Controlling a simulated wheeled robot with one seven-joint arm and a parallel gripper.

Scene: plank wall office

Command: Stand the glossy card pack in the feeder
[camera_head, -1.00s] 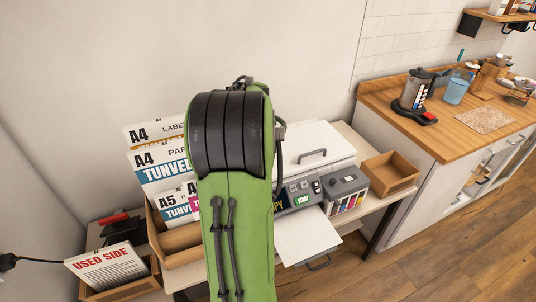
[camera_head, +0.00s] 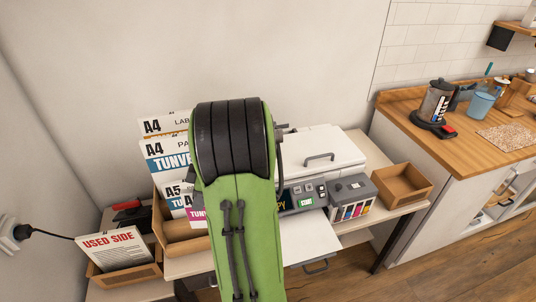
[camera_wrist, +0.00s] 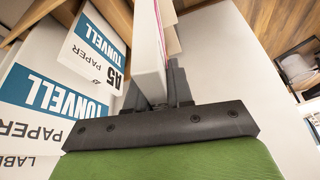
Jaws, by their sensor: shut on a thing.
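In the wrist view my gripper (camera_wrist: 170,98) is shut on a white pack with a thin pink stripe (camera_wrist: 150,50), seen edge-on between the fingers. It is beside the white and blue A5 paper pack (camera_wrist: 98,45). In the head view a magenta-labelled pack (camera_head: 197,215) shows partly beside my green arm, at the wooden rack (camera_head: 172,240); it is likely the same pack. My gripper is hidden behind the arm there. I cannot tell whether the pack still touches the rack. The white printer (camera_head: 322,150) stands right of the arm; I cannot make out which part is the feeder.
A4 packs (camera_head: 163,150) stand in the rack. A used-side box (camera_head: 135,272) is at the left, and an empty wooden tray (camera_head: 403,183) is right of the printer. A white sheet or tray (camera_head: 300,240) juts from the printer front. A wooden counter (camera_head: 450,140) is further right.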

